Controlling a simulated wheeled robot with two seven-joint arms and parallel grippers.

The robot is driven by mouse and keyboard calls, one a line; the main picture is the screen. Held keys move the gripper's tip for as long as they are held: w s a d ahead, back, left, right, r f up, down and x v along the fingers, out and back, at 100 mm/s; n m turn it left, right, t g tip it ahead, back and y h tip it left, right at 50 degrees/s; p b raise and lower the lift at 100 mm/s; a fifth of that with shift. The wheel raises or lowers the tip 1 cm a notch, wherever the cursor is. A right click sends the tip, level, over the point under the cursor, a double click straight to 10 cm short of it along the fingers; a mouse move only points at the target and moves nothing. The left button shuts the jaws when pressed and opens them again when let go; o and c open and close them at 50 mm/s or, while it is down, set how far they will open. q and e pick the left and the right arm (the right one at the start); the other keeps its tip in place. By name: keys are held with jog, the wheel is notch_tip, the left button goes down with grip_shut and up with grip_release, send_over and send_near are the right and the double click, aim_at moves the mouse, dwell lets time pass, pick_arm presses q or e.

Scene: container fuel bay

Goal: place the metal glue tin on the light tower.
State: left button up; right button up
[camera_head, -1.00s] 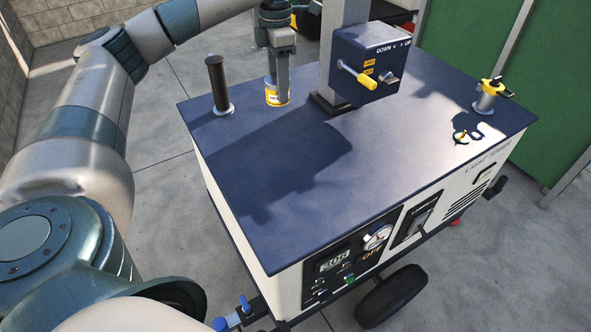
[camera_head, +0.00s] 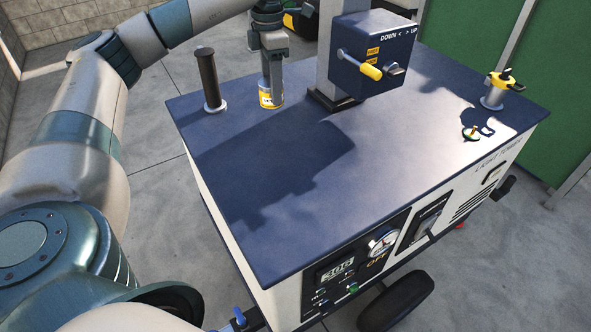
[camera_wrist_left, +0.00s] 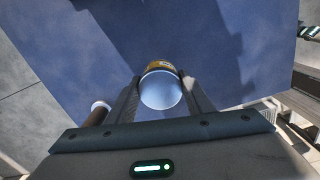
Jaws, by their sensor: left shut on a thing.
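The metal glue tin (camera_head: 267,98), with a yellow and white label, is at the far left of the light tower's dark blue top (camera_head: 235,215), between the dark upright post and the mast. My left gripper (camera_head: 272,88) comes down from above and is shut on the tin. In the left wrist view the tin's pale round end (camera_wrist_left: 160,91) shows between the two fingers (camera_wrist_left: 162,98). The tin looks upright, on or just above the top; I cannot tell whether they touch. My right gripper is not in view.
A dark post (camera_head: 209,78) stands left of the tin. The mast with its blue control box (camera_head: 375,55) and yellow-handled crank stands right. A yellow-topped fitting (camera_head: 494,91) and a small round item (camera_head: 470,133) are at the far right. The front of the top is clear.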

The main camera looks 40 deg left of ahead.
pick_arm(q)
jog(key=shift+d+f+p, duration=0.3)
jog(key=shift+d+f, duration=0.05)
jog(key=shift+d, duration=0.1)
jog(key=d+f+p, duration=0.1)
jog(key=d+f, duration=0.1)
jog(key=d, duration=0.1)
jog(key=s+d+f+p, duration=0.1)
jog(key=d+f+p, duration=0.1)
jog(key=d, duration=0.2)
jog(key=d+f+p, duration=0.1)
jog(key=d+f, duration=0.1)
jog(key=d, duration=0.1)
jog(key=shift+s+d+f, duration=0.15)
jog(key=shift+s+d, duration=0.1)
jog(key=shift+f+p, duration=0.1)
jog(key=shift+p, duration=0.2)
jog(key=shift+f+p, duration=0.5)
jog(key=shift+f, duration=0.05)
notch_tip(320, 180, down, 2)
jog(key=shift+p, duration=0.55)
jog(key=shift+f, duration=0.4)
